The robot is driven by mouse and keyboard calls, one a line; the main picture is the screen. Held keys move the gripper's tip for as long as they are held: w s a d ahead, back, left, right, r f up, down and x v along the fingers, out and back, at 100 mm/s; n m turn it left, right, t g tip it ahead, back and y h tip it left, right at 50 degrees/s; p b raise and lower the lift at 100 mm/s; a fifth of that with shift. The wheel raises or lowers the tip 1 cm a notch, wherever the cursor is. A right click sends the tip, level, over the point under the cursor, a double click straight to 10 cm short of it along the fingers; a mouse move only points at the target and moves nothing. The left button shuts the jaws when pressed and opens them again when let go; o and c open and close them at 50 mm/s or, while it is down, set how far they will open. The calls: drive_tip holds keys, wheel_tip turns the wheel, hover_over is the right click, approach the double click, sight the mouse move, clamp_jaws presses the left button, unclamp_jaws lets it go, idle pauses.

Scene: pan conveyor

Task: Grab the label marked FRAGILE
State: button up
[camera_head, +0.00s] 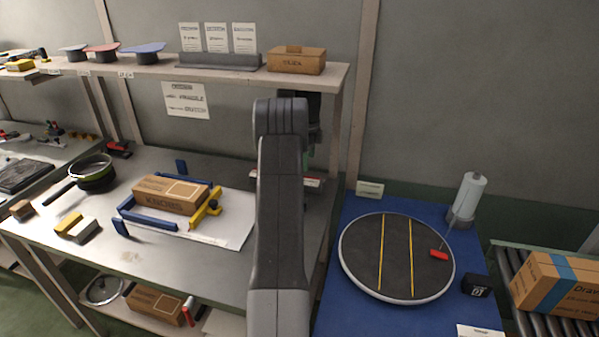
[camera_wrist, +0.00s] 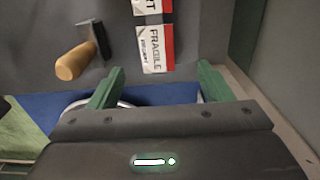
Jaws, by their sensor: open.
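The FRAGILE label (camera_wrist: 156,48) is white with a red strip and black lettering. In the wrist view it lies on a grey surface, just beyond and between the fingers of my gripper (camera_wrist: 158,84). My gripper is open, with its two green fingers wide apart and nothing between them. In the head view my arm hides most of the gripper. A small red and white piece (camera_head: 313,182) shows beside the arm near the bench's right side; its lettering is too small to read.
Another red and white label (camera_wrist: 150,7) lies just beyond the FRAGILE one. A wooden-handled tool (camera_wrist: 82,58) lies left of it. A boxed carton (camera_head: 171,194) sits between blue and yellow guides on the bench. A round dark turntable (camera_head: 397,257) stands on the blue surface at right.

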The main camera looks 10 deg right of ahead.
drive_tip(key=shift+w+f, duration=0.1)
drive_tip(key=shift+f, duration=0.35)
drive_tip(key=shift+s+a+f+p, duration=0.1)
drive_tip(key=shift+f+p, duration=0.1)
drive_tip(key=shift+f, duration=0.8)
drive_tip(key=shift+s+d+f+p, duration=0.1)
drive_tip(key=shift+s+f+p, duration=0.05)
drive_tip(key=shift+f, duration=0.85)
drive_tip(key=shift+s+a+f+p, duration=0.1)
drive_tip(key=shift+f+p, duration=0.1)
drive_tip(key=shift+f, duration=0.8)
drive_tip(key=shift+f, duration=0.25)
drive_tip(key=c, duration=1)
